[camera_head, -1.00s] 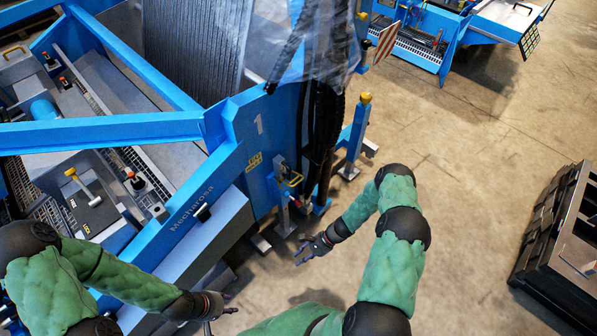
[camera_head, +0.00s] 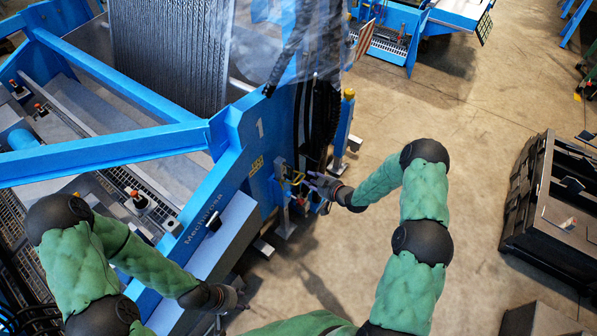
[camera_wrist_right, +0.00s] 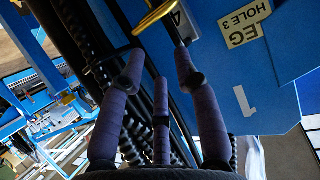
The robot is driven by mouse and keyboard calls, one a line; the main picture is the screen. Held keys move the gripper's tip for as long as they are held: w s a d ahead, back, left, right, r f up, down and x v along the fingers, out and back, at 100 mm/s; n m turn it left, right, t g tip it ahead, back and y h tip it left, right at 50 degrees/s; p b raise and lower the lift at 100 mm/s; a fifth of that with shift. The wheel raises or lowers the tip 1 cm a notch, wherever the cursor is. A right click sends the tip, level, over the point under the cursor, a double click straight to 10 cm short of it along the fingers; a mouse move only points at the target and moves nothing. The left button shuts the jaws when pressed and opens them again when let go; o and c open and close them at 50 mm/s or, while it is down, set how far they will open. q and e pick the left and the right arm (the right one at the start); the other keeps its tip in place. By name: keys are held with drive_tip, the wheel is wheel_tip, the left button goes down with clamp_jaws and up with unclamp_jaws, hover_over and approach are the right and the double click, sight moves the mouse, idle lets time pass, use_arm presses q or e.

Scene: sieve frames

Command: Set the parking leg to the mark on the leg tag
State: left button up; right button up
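The leg tag (camera_wrist_right: 243,28) is a pale yellow plate on the blue frame, reading "EG" and "HOLE 3" in the right wrist view; its first letter is cut off or hidden. In the head view the tag (camera_head: 256,166) sits left of the blue parking leg (camera_head: 284,207). A yellow loop handle (camera_wrist_right: 155,15) is at the top of the wrist view, near the fingertips. My right gripper (camera_head: 318,185) is open, fingers spread, beside the leg's upper end; contact with the handle cannot be told. My left gripper (camera_head: 238,295) hangs low near the frame; its opening is unclear.
Black hoses (camera_head: 318,125) and clear plastic sheeting hang just behind the leg. Another blue post with a yellow top (camera_head: 346,115) stands right of them. A black crate (camera_head: 555,205) stands at the right. Concrete floor between is clear.

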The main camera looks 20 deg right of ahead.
sight(292, 169)
drive_tip(key=shift+n+y, duration=0.3)
drive_tip(key=shift+y, duration=0.1)
drive_tip(key=shift+a+r+b+x, duration=0.2)
drive_tip(key=shift+b+x, duration=0.35)
drive_tip(key=shift+x, duration=1.2)
drive_tip(key=shift+a+r+b+x, duration=0.1)
drive_tip(key=shift+r+b+x, duration=0.35)
drive_tip(key=shift+x, duration=1.35)
drive_tip(key=shift+a+r+b+x, duration=0.15)
drive_tip(key=shift+b+x, duration=0.55)
drive_tip(key=shift+x, duration=1.05)
drive_tip(key=shift+w, duration=0.2)
clamp_jaws()
